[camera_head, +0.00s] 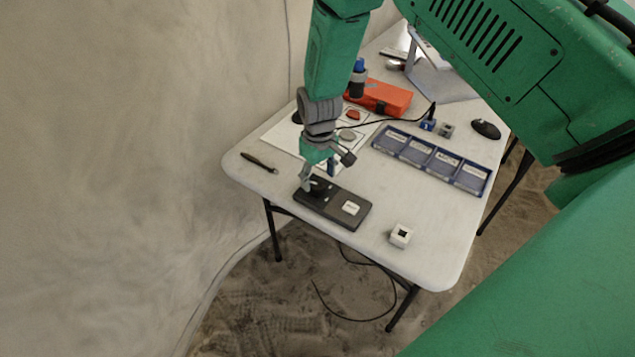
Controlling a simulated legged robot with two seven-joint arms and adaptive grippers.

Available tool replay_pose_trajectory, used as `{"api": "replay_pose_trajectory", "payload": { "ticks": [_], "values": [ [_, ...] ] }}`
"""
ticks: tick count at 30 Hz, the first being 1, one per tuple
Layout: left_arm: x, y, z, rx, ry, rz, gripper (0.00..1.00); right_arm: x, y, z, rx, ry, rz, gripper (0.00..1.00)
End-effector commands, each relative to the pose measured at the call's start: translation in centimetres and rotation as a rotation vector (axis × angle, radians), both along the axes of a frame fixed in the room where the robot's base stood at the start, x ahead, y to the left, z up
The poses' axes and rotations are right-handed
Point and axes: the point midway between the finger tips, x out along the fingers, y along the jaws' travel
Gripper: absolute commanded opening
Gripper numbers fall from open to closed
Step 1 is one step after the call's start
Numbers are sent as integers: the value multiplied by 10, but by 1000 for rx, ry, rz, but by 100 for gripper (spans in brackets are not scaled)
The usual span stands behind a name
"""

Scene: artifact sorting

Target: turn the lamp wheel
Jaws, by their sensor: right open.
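A dark flat box (342,214) with a white label lies near the left front edge of the table; I take it for the lamp unit. A small dark round part, seemingly the wheel, sits at its left end and is partly hidden by my right gripper (319,184). The gripper points down, open, with its fingertips right at that end of the box. I cannot tell whether the fingers touch the wheel. My left gripper is not in view.
The white table (405,203) holds a blue compartment tray (430,160), a small white cube (401,236), a brush (259,163), an orange case (385,97), a dark bottle (357,82) and a black mouse (486,129). The front right is mostly clear. A wall stands at left.

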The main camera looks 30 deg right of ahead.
Motion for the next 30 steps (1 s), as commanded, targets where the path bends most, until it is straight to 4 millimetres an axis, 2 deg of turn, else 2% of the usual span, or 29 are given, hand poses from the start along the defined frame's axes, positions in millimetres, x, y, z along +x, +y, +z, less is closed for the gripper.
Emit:
{"api": "replay_pose_trajectory", "payload": {
  "ticks": [1,6,16,20,21,30],
  "values": [
    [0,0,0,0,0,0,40,0,1,-8,-1,1,2,55],
    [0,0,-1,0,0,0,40,0,3,-21,-3,-1,2,55],
    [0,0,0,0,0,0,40,0,1,-24,-1,-1,1,55],
    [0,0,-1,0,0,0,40,0,1,-24,0,-1,1,9],
    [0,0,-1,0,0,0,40,0,1,-24,1,-1,1,5],
    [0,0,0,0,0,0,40,0,1,-25,-2,1,-16,5]
  ]
}}
